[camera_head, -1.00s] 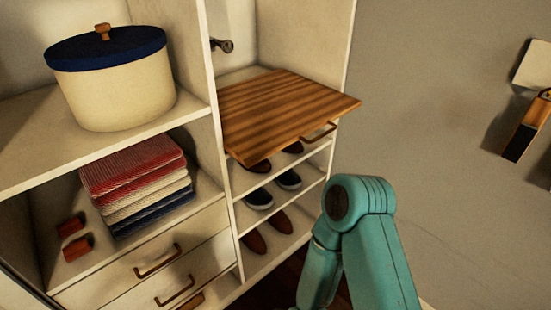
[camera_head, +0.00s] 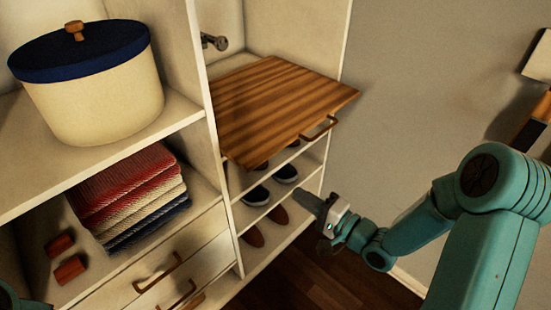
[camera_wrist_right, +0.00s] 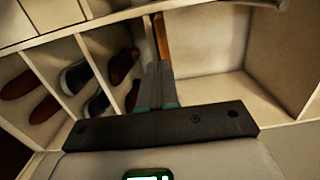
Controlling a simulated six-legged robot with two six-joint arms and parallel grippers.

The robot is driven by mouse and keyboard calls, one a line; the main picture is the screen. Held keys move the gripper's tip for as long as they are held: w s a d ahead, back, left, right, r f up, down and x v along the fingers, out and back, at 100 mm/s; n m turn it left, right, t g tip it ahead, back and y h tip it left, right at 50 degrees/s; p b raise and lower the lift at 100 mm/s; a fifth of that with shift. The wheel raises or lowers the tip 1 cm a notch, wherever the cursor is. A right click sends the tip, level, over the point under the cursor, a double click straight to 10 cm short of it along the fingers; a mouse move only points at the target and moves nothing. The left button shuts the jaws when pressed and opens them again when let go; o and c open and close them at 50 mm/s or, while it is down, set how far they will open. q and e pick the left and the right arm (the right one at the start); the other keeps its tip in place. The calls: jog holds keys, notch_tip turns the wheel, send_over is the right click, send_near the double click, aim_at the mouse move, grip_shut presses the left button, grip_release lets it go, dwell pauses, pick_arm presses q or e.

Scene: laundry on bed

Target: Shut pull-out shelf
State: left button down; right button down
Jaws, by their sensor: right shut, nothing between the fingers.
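The pull-out shelf (camera_head: 275,105) is a striped wooden board in the right bay of the white cabinet. It sticks out past the cabinet front, with a bar handle (camera_head: 320,128) on its front edge. My right gripper (camera_head: 308,203) is shut and empty, lower than the handle and in front of the shoe shelves, apart from the board. In the right wrist view the closed fingers (camera_wrist_right: 158,88) point toward the cabinet, and the board's brown edge (camera_wrist_right: 161,38) shows just beyond them. My left gripper is out of view.
Shoes (camera_head: 257,195) stand on shelves under the board. Left are folded towels (camera_head: 130,195), a blue-lidded pot (camera_head: 90,95) and drawers with handles (camera_head: 158,272). A grey wall (camera_head: 400,110) is at right. Open floor (camera_head: 330,275) lies below my right gripper.

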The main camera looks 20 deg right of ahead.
jog(key=d, duration=0.2)
jog(key=p, duration=0.3)
send_near(263, 160)
jog(key=shift+h, duration=0.4)
jog(key=x, duration=0.6)
jog(key=shift+s+a+r, duration=0.1)
jog(key=shift+a, duration=0.1)
jog(key=shift+w, duration=0.4)
jog(key=shift+a, duration=0.15)
